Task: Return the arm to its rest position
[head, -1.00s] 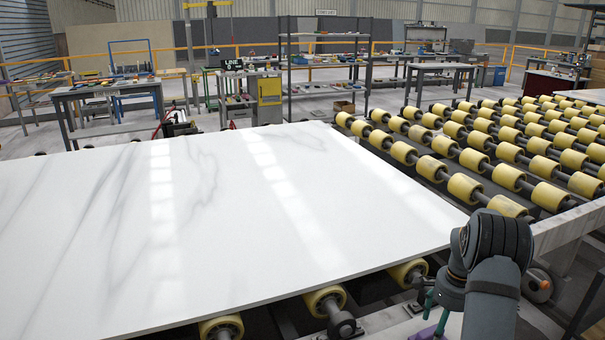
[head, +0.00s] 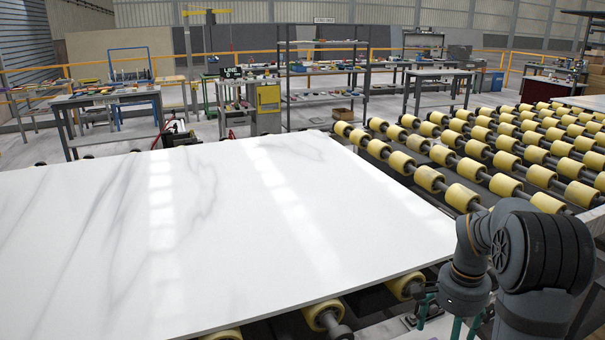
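My arm shows at the lower right of the head view, bent, with its dark grey joints beside the right front corner of the white slab (head: 230,225). The arm's wrist points down, apart from the slab. Teal parts show below the wrist, at the bottom of the picture, where my gripper (head: 449,318) seems to be. The fingers are mostly hidden by the arm and cut off by the frame, so I cannot tell their opening or whether they hold anything. The slab has grey veins and lies flat on rollers.
Yellow rollers (head: 462,196) fill the right side behind my arm, and a few (head: 322,315) show under the slab's front edge. Work tables (head: 110,98), a shelf rack (head: 322,72) and a yellow-fronted cabinet (head: 267,97) stand at the back, beyond the slab.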

